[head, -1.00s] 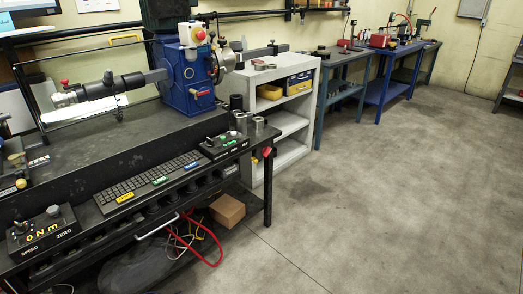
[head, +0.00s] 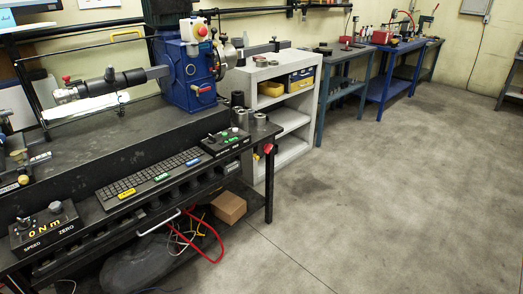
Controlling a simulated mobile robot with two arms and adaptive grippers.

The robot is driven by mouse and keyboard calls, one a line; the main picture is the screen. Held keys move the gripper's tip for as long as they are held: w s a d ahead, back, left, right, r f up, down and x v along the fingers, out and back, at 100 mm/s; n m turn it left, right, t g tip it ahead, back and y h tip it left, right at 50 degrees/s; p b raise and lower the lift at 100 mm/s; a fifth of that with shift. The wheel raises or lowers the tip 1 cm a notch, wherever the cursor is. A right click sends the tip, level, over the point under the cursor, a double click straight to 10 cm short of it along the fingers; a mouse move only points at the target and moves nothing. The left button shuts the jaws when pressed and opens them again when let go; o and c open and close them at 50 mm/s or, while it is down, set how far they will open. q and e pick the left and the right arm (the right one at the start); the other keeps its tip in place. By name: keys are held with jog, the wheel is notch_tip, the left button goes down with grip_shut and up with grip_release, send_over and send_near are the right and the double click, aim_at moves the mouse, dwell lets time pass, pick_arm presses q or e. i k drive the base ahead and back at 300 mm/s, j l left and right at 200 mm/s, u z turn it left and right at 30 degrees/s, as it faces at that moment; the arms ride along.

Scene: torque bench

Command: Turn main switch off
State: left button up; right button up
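No part is plainly labelled as the main switch, so I cannot tell which it is. A small red part (head: 268,148) sits at the right front corner of the black bench (head: 110,140). A red button (head: 203,30) on a pale box tops the blue machine (head: 190,75). A black control box (head: 225,142) with knobs and green buttons stands at the bench's right end. Another black box (head: 43,226) marked SPEED and ZERO stands at the left front. Switch positions are too small to read. Neither of my grippers is in view.
A keyboard (head: 150,178) lies along the bench's front. Below are a cardboard box (head: 229,208) and loose red cable (head: 212,240). A pale shelf unit (head: 292,145) and further benches, one blue (head: 390,90), line the wall. The concrete floor (head: 390,190) at right is clear.

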aim_at(267, 148)
jog(key=i+l+u, duration=0.2)
jog(key=u, duration=0.25)
jog(key=i+l+u, duration=0.2)
jog(key=u, duration=0.3)
jog(key=l, duration=0.1)
